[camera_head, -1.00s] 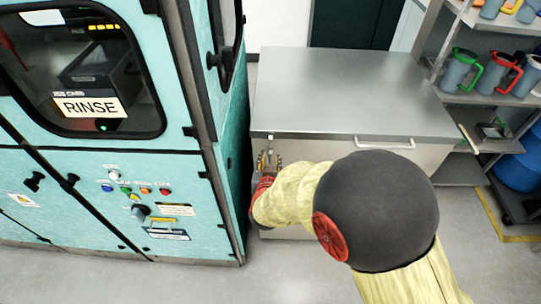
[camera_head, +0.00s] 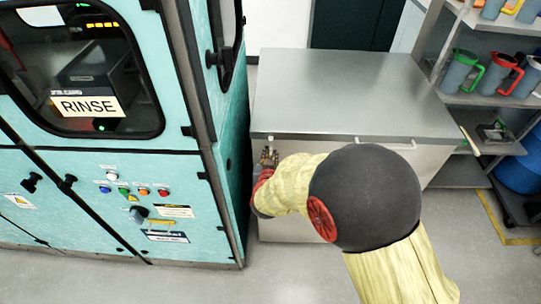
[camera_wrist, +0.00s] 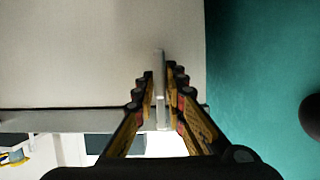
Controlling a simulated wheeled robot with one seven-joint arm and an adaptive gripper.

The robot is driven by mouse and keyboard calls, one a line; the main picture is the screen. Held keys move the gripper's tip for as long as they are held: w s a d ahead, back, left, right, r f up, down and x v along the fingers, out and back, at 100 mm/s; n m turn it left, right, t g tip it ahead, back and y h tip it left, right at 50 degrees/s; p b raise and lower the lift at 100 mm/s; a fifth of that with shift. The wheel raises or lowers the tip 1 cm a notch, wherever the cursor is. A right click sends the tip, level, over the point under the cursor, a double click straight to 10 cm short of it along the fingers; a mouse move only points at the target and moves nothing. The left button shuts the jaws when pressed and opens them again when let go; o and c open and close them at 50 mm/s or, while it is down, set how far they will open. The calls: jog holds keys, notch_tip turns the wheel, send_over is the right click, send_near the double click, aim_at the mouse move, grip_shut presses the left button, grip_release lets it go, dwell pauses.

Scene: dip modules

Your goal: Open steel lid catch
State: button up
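The steel chest (camera_head: 350,90) has a flat grey lid, with its front edge facing my arm. The lid catch is a small pale lever (camera_head: 270,139) at the left end of that edge, mostly hidden behind my gripper in the head view. In the wrist view the catch (camera_wrist: 160,85) is a narrow light bar between the fingers. My gripper (camera_head: 269,155) is at the catch, and its fingers (camera_wrist: 160,80) are closed in on both sides of the bar. Contact at the very tips is hard to make out.
A teal rinse machine (camera_head: 110,190) stands close on the left of the chest; its side (camera_wrist: 260,80) is near my gripper in the wrist view. A white handle (camera_head: 385,145) is on the chest's front edge. Shelves with jugs (camera_head: 460,72) stand at the right.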

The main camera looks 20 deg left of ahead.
grip_shut()
dwell(0.3)
